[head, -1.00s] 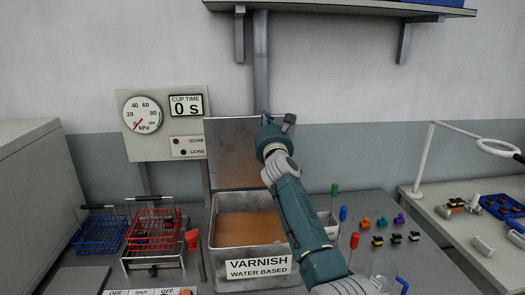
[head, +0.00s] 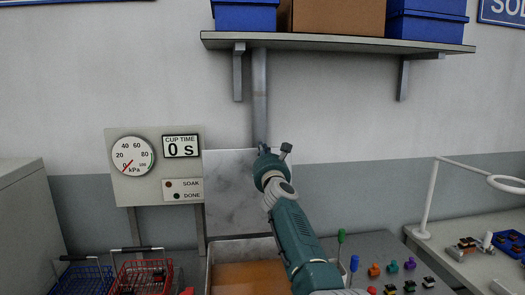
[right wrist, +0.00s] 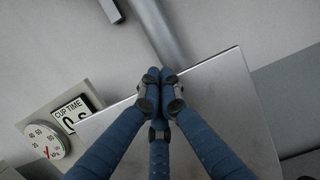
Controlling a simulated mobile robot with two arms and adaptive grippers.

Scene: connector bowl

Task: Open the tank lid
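The tank (head: 209,262) stands at the bottom centre of the head view, cut off by the picture edge, with orange-brown varnish (head: 245,277) showing inside. Its grey metal lid (head: 226,195) stands upright at the tank's back, so the tank is open. My right gripper (head: 262,143) is at the lid's upper right edge, its fingers largely hidden by its own wrist. In the right wrist view, the blue fingers (right wrist: 159,74) are closed together before the lid (right wrist: 220,110), near its top edge. I see nothing held between them; whether they touch the lid is unclear. My left gripper is out of view.
A gauge and timer panel (head: 122,189) is left of the lid. Blue (head: 84,281) and red (head: 142,277) wire baskets are left of the tank. Coloured connectors and a lamp (head: 431,200) are at right.

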